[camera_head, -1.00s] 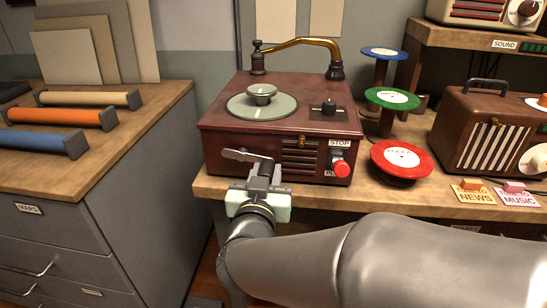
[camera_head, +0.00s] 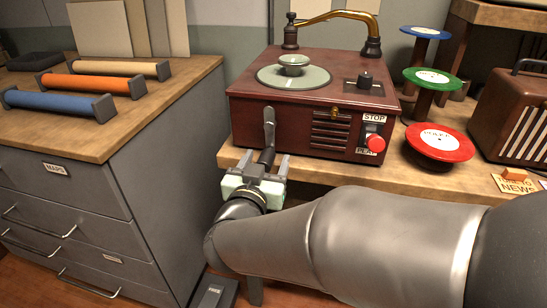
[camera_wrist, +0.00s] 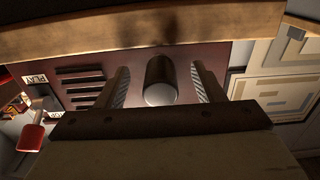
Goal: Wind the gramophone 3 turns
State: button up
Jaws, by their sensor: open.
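The gramophone (camera_head: 300,121) is a dark red box on the wooden bench, with a grey turntable (camera_head: 293,76) and a brass arm (camera_head: 336,20) on top. Its grey crank (camera_head: 269,127) hangs down from the left of the front face, ending in a dark cylindrical handle (camera_head: 266,156). My gripper (camera_head: 264,165) is below the crank, facing the front of the box. It is open. In the wrist view the handle (camera_wrist: 160,80) stands between the two fingers (camera_wrist: 162,88), with a gap on each side. The red stop/play knob (camera_head: 375,143) is at the front right of the box.
Red (camera_head: 439,142), green (camera_head: 432,79) and blue (camera_head: 425,33) discs on stands are right of the gramophone. A brown radio (camera_head: 513,119) is farther right. A grey map cabinet (camera_head: 60,190) with rolled maps stands left. The bench edge (camera_head: 229,160) runs close to my gripper.

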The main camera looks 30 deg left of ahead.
jog(key=v, duration=0.9)
dwell(0.6)
dwell(0.4)
